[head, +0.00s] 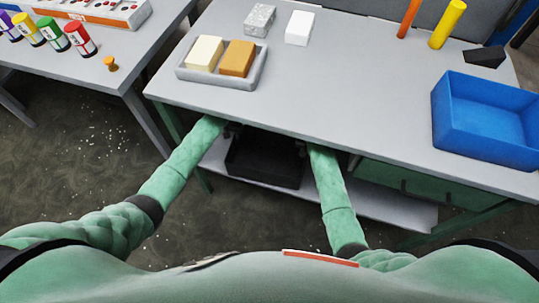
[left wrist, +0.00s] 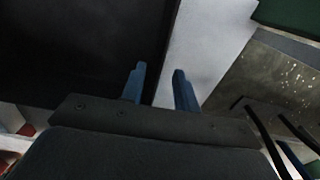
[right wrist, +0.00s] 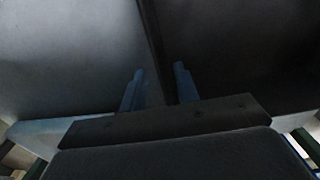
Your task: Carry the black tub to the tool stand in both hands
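The black tub (head: 265,160) is on the pale lower shelf (head: 375,203) under the grey bench top, which hides its far part. My left gripper (head: 231,131) is at the tub's left side and my right gripper (head: 301,148) at its right side, both partly hidden. In the left wrist view the fingers (left wrist: 160,85) stand apart, with the tub's edge (left wrist: 165,50) running between them. In the right wrist view the fingers (right wrist: 158,82) also stand apart, with the tub's edge (right wrist: 153,40) between them. I cannot tell whether they touch it. I cannot pick out the tool stand.
The bench top (head: 350,100) overhangs both hands. It carries a grey tray (head: 218,78) with two blocks, and a blue bin (head: 485,115) at right. A green drawer (head: 400,178) sits right of my right arm. A second table (head: 130,50) stands left, with floor between.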

